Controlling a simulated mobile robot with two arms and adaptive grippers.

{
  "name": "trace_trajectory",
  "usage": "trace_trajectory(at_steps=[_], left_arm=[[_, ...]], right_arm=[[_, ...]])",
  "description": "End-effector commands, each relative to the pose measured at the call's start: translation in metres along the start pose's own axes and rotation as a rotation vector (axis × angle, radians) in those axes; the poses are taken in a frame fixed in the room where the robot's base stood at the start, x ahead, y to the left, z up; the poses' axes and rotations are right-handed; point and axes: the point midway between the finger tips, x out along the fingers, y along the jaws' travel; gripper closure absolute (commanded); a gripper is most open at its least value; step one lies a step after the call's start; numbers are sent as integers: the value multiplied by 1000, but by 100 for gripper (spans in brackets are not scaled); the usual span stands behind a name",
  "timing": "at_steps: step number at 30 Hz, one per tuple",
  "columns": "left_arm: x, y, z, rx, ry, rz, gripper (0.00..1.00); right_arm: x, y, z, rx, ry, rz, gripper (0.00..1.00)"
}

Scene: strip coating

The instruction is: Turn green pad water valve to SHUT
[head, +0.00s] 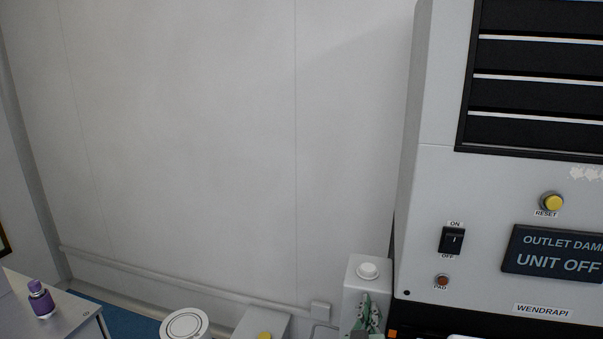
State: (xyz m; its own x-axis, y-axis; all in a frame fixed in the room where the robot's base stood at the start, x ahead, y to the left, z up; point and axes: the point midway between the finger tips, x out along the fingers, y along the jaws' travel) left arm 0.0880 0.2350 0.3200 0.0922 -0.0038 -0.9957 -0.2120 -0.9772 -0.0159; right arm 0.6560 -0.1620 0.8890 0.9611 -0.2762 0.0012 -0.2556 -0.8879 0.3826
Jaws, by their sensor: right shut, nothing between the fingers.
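No green pad water valve with a SHUT marking can be made out in the head view. A pale box (352,284) with a round white knob (368,270) on top stands left of the grey machine. A crumpled-looking green and white item (370,313) is on its front; I cannot tell what it is. My right gripper is at most a sliver at the bottom edge, too cut off to place exactly; it is shut and empty. My left gripper is not in view.
The grey machine (432,180) fills the right side, with a yellow reset button (552,202), a black rocker switch (452,240) and a display (555,252) reading "UNIT OFF". A purple bottle (41,302) stands on a table (75,318) at lower left. A round white lid (185,324) is at the bottom.

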Motion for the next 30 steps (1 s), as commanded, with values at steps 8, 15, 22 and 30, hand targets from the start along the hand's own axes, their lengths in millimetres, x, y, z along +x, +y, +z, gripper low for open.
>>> trace_trajectory(at_steps=[8, 15, 22, 30], left_arm=[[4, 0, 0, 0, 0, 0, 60], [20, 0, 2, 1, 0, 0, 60], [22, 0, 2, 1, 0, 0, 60], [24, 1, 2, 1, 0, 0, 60]], right_arm=[[0, -4, 1, 2, 0, -2, 100], [0, -23, 1, 4, 0, -5, 100], [-1, -28, 0, 0, -5, -6, 100], [-1, -28, 2, 0, -8, -4, 100]])
